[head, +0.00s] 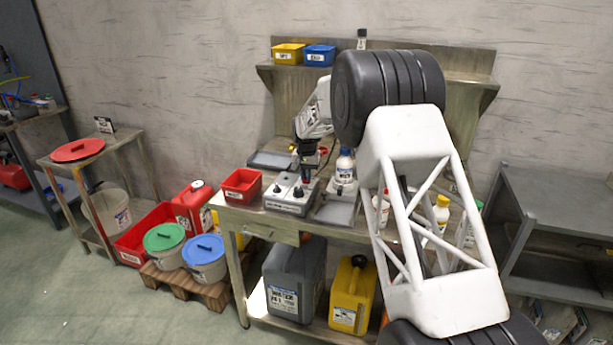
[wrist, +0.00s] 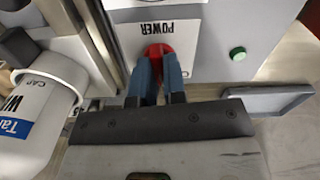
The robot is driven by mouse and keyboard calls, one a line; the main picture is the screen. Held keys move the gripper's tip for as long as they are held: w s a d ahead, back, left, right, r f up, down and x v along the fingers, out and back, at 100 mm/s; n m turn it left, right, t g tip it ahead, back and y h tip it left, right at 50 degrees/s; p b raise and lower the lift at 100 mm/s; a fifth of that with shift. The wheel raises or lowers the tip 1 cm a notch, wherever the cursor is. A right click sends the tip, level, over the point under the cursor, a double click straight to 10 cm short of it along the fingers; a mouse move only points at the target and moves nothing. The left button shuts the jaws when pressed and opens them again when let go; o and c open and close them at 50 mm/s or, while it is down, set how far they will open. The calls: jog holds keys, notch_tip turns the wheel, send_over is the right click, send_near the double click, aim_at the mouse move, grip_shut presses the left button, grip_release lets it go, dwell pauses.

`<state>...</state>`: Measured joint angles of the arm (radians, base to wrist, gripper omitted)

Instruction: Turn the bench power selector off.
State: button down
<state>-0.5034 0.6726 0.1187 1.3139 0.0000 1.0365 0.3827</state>
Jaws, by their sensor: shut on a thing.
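The bench power selector is a red knob (wrist: 158,50) under an upside-down POWER label on a grey panel in the wrist view. My gripper (wrist: 159,72) has its two blue fingers shut on the knob, which hides part of it. Which way the knob points I cannot tell. In the head view, my gripper (head: 306,178) reaches down at the grey control box (head: 288,203) on the bench. The selector itself is hard to make out there.
A green button (wrist: 237,53) sits on the panel beside the knob. A white labelled bottle (head: 345,170) stands close right of my gripper. A red bin (head: 241,186) is left of the box. A grey tray (wrist: 268,101) lies close by.

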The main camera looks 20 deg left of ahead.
jog(key=n, duration=0.4)
jog(key=shift+n, duration=0.3)
dwell(0.4)
jog(key=c, duration=1.2)
grip_release()
jog(key=shift+r, duration=0.15)
jog(key=shift+r, duration=3.75)
